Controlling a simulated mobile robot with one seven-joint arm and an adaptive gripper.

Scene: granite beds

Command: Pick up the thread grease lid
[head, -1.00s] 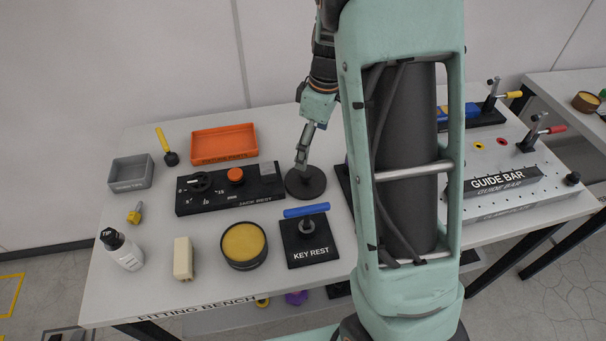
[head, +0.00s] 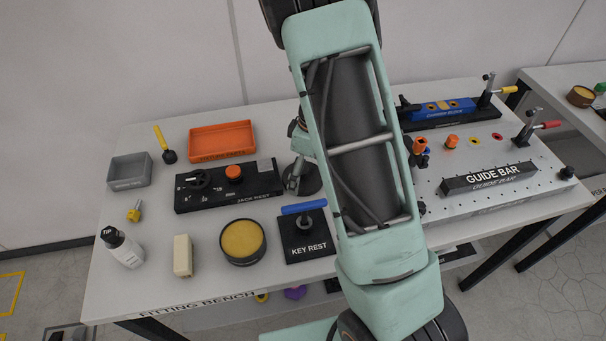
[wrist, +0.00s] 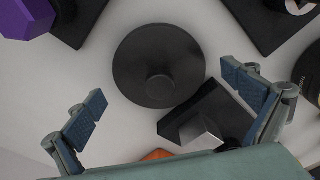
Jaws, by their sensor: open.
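The thread grease lid appears to be the dark round disc with a central knob (wrist: 158,62). It lies flat on the bench; in the head view the lid (head: 312,181) is partly covered by my arm. My gripper (wrist: 168,104) is open and empty in the wrist view, its two fingers wide apart on either side of the lid's near part. In the head view my gripper (head: 293,184) is over the lid's left side, mostly hidden by my arm. A round dark tin of yellow grease (head: 243,242) stands open at the front of the bench.
The jack rest (head: 218,200) is close beside the lid on the left; its grey block (wrist: 200,132) shows near the right finger. The key rest (head: 292,248) with a blue bar is in front. An orange tray (head: 222,142) stands behind. A purple object (wrist: 26,18) shows at the wrist view's corner.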

